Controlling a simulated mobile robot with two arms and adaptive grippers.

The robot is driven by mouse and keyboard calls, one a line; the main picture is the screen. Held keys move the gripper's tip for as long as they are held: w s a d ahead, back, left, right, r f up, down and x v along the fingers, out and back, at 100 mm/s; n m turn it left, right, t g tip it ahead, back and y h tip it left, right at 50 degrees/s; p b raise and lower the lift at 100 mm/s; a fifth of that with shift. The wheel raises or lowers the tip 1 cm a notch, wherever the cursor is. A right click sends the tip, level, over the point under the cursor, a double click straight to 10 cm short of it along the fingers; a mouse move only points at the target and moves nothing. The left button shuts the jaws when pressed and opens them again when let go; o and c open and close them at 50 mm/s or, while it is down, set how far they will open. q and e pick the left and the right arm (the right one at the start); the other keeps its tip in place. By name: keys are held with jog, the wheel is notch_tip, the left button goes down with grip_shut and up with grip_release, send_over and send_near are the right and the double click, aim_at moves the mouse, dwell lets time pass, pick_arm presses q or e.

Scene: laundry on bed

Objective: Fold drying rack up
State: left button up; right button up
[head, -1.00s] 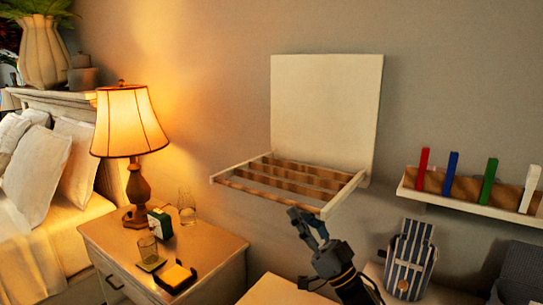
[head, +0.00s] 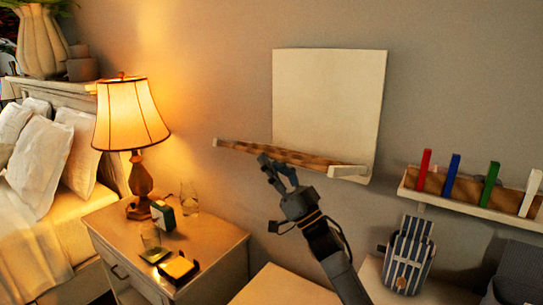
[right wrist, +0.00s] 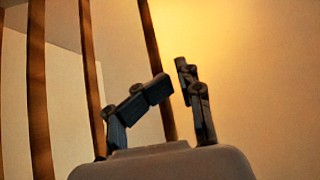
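The drying rack is fixed to the wall, with a white back panel (head: 330,100) and a hinged frame with wooden slats (head: 285,155). The frame sticks out from the panel's lower part and shows almost edge-on in the head view. Several slats (right wrist: 38,90) cross the left half of the right wrist view. My right gripper (head: 277,168) is at the frame's front bar from below, its fingers bent and a gap between them. In the right wrist view the fingers (right wrist: 176,78) are close to one slat; contact is unclear. My left gripper is not in view.
A nightstand (head: 225,240) with a lit lamp (head: 131,115), glasses and small items stands at the left, beside the bed (head: 45,235). A wall shelf with coloured pegs (head: 452,170) is at the right. A striped bag (head: 410,255) stands below it.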

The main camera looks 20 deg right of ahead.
jog(key=shift+w+a+r, duration=0.15)
jog(key=shift+w+r, duration=0.1)
jog(key=shift+r, duration=0.05)
jog(key=shift+c, duration=0.5)
grip_shut()
jog(key=shift+o, duration=0.5)
grip_release()
